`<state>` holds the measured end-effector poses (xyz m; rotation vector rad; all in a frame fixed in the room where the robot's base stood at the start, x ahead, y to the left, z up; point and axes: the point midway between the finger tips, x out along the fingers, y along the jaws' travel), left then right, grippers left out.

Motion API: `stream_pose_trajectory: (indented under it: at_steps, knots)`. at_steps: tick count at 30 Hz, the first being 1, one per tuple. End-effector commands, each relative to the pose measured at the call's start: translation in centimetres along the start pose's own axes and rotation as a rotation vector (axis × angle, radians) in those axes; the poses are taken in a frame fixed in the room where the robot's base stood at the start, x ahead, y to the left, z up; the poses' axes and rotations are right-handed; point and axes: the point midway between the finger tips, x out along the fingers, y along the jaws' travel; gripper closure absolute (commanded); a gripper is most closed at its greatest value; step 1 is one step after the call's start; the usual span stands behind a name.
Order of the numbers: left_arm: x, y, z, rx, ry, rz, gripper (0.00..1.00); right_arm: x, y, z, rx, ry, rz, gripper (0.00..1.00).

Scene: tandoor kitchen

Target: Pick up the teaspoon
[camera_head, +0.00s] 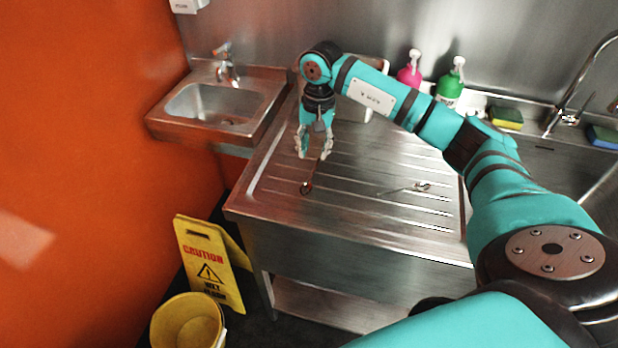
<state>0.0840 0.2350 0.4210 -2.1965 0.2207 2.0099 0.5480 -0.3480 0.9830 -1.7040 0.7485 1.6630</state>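Two small spoon-like metal utensils lie on the grooved steel drainboard (350,215). One spoon (306,187) with dark reddish reflections lies near the left front, its handle running up toward my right gripper. The other spoon (421,186) lies farther right, its thin handle pointing left. I cannot tell from their look which is the teaspoon. My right gripper (315,154) points down over the left part of the drainboard, just behind the bowl of the left spoon. Its fingers are apart with nothing seen held. Whether it touches the handle is unclear. My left gripper is not in view.
A small hand sink (220,105) stands at the left. Pink (410,70) and green (450,84) bottles and a sponge (506,118) line the back. A yellow caution sign (208,262) and yellow bucket (187,322) stand on the floor. The drainboard's front is clear.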

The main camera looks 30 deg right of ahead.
Motion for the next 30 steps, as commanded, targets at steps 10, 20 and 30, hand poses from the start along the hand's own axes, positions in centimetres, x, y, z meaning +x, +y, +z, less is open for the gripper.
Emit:
stream_pose_trajectory:
  at_steps: [10, 20, 30]
  knots:
    - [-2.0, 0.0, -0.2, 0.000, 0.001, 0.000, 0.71, 3.2, 0.5, 0.5, 0.000, -0.005, 0.003, 0.66]
    - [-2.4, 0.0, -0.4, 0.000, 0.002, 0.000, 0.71, 6.0, 0.4, 0.4, 0.000, 0.000, -0.002, 0.66]
    - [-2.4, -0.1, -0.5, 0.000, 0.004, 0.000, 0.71, 5.9, 0.4, 0.4, 0.000, 0.000, -0.001, 0.93]
